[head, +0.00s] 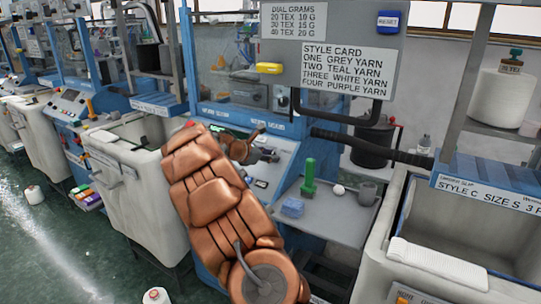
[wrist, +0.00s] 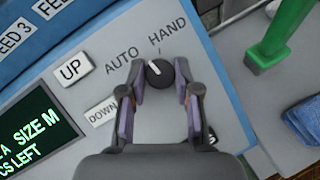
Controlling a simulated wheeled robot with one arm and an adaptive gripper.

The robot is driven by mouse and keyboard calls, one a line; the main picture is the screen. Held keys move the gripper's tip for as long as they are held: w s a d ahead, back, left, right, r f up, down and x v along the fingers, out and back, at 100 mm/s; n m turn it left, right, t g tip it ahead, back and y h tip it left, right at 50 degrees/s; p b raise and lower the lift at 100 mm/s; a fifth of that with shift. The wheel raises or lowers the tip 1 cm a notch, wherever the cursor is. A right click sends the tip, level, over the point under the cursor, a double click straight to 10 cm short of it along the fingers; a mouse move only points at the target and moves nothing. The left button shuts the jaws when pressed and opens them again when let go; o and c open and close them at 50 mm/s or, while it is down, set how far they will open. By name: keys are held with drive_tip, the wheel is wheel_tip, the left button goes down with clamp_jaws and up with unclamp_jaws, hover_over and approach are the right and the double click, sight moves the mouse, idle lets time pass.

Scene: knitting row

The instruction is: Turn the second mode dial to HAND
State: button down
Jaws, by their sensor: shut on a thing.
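A round black mode dial (wrist: 161,76) with a white pointer line sits on the grey panel in the wrist view. The printed words AUTO (wrist: 122,57) and HAND (wrist: 168,31) stand above it, AUTO to the left and HAND to the upper right. The white line points up and slightly left, between the two words. My gripper (wrist: 159,70) is shut on the dial, one finger on each side. In the head view my gripper (head: 243,150) is at the blue machine's sloped panel, and my arm and gripper hide the dial.
UP (wrist: 73,68) and DOWN (wrist: 101,112) buttons and a green-lit display (wrist: 38,130) lie left of the dial. A white bin (head: 125,185) stands left.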

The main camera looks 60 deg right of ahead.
drive_tip(key=m, duration=0.2)
drive_tip(key=m+g+y, duration=0.1)
drive_tip(key=m, duration=0.1)
drive_tip(key=shift+w+y, duration=0.2)
drive_tip(key=shift+y, duration=0.1)
drive_tip(key=shift+d+m+g+y+p, duration=0.1)
drive_tip(key=shift+m+g+y+p, duration=0.35)
drive_tip(key=shift+m, duration=0.7)
drive_tip(key=shift+m+g+y+p, duration=0.2)
drive_tip(key=shift+m+y, duration=0.35)
drive_tip(key=shift+m, duration=0.6)
drive_tip(key=shift+r, duration=0.1)
drive_tip(key=c, duration=0.8)
unclamp_jaws()
drive_tip(key=shift+v, duration=6)
